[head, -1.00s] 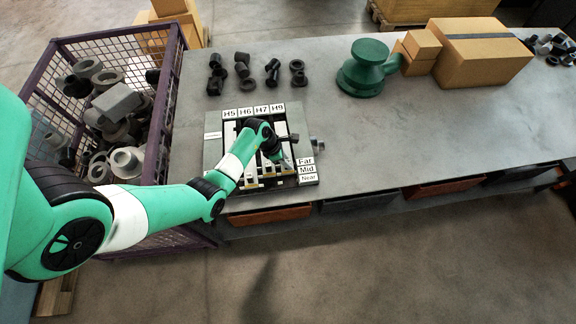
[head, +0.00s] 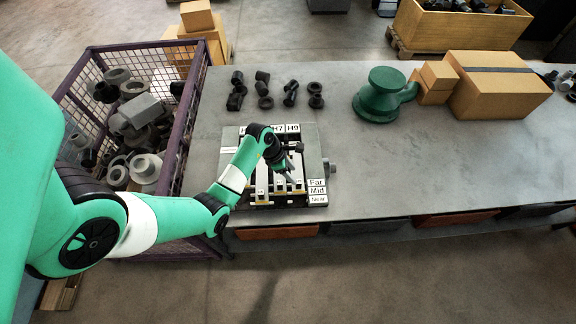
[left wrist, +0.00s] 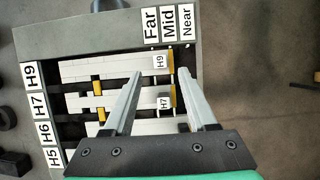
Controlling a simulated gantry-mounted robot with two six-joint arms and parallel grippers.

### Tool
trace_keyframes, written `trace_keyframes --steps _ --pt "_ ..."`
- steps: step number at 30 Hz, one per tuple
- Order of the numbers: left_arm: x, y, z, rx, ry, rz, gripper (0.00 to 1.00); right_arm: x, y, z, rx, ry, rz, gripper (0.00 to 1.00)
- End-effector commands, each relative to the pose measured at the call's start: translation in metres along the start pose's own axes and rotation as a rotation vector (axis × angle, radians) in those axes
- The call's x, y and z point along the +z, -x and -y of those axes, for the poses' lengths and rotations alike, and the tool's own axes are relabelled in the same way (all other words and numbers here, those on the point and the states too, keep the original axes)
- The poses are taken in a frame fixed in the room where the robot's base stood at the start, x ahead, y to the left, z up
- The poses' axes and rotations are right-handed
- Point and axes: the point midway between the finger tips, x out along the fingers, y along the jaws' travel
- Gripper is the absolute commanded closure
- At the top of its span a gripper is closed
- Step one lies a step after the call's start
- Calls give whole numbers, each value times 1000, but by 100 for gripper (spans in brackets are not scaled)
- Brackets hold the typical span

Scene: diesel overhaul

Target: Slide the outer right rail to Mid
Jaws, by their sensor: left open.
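The rail fixture (head: 229,168) lies on the bench, with white rails under tags H5, H6, H7 and H9. The outer right rail, H9 (left wrist: 110,66), is the top white rail in the left wrist view. Its yellow end piece (left wrist: 171,61) lies roughly level with the Mid label (left wrist: 169,20). My left gripper (left wrist: 159,74) is open over the fixture. The H9 tag shows between its fingertips, and the H7 tag farther back between the fingers. Whether the fingers touch a rail cannot be told. In the head view my left gripper (head: 285,167) partly hides the rails. My right gripper is out of view.
A green pump-like casting (head: 380,97) and cardboard boxes (head: 500,88) stand farther right on the bench. Several dark fittings (head: 264,90) sit behind the fixture. A purple mesh crate (head: 170,150) of parts stands at left. The bench right of the fixture is clear.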

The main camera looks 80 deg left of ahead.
Motion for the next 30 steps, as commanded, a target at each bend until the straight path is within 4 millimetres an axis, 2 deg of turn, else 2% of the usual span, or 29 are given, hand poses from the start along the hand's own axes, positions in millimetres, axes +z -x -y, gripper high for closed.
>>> trace_keyframes --steps 1,3,7,26,28,30 --pt "1 14 0 3 0 2 43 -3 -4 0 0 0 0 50" --pt "1 25 -1 3 1 1 43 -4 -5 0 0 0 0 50" --pt "0 38 0 2 1 0 43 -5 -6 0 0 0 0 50" --pt "1 40 1 -2 -3 -1 43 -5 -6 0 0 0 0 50" --pt "10 40 7 -10 -28 0 43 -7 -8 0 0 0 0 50" --pt "35 44 16 -15 -89 13 43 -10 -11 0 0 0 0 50"
